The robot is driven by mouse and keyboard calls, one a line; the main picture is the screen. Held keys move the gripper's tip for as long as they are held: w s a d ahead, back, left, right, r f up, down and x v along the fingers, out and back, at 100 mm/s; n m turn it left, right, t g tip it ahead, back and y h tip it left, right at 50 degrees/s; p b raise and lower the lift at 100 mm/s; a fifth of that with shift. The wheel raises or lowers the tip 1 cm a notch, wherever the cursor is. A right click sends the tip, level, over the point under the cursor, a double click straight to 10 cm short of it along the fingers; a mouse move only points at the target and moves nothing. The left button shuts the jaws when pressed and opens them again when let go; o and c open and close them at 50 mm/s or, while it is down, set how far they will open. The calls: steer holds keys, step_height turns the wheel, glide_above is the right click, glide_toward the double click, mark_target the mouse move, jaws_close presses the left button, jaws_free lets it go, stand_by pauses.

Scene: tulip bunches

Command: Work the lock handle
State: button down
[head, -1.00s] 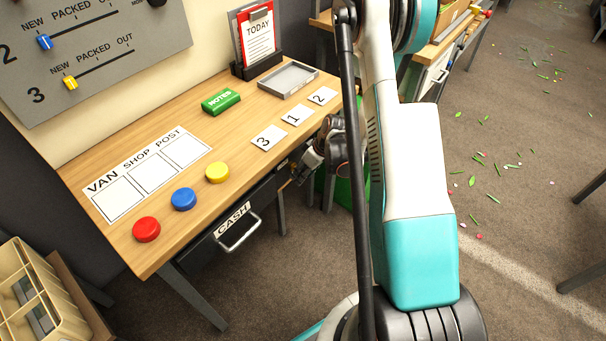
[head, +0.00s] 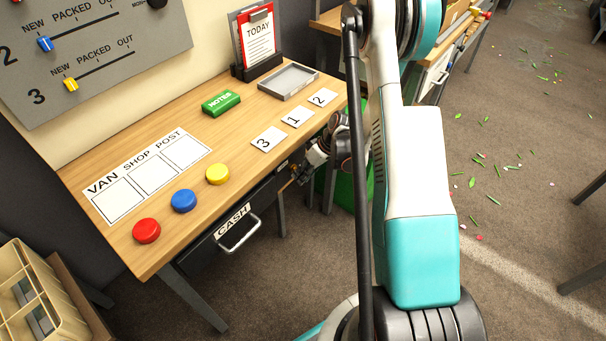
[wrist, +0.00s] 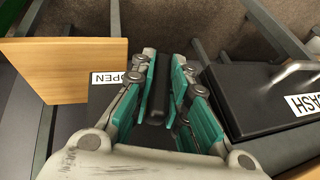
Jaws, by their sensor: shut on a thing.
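My gripper (wrist: 164,64) shows in the wrist view with its teal finger pads on both sides of a dark bar, the lock handle (wrist: 163,88), and is shut on it. A white label reading OPEN (wrist: 117,78) lies just left of the fingers. In the head view my gripper (head: 302,172) is at the front edge of the desk (head: 85,185), below the number cards. The handle cannot be made out clearly there. The black cash drawer (head: 215,245) with its CASH label is to the left of the gripper, and it shows at the right in the wrist view (wrist: 255,100).
Red (head: 146,230), blue (head: 183,200) and yellow (head: 217,173) round pieces stand on the desk's front part. A green notes block (head: 221,102) and a grey tray (head: 288,80) are farther back. Desk legs stand below; the floor to the right has scattered leaves.

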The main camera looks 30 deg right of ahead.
steer(key=m+g+y, duration=0.1)
steer(key=y, duration=0.2)
steer(key=shift+d+y, duration=0.15)
steer(key=shift+y, duration=0.25)
steer(key=shift+m+g+y, duration=0.3)
steer(key=shift+y, duration=0.9)
steer(key=c, duration=1.6)
jaws_free()
steer(key=shift+o, duration=0.2)
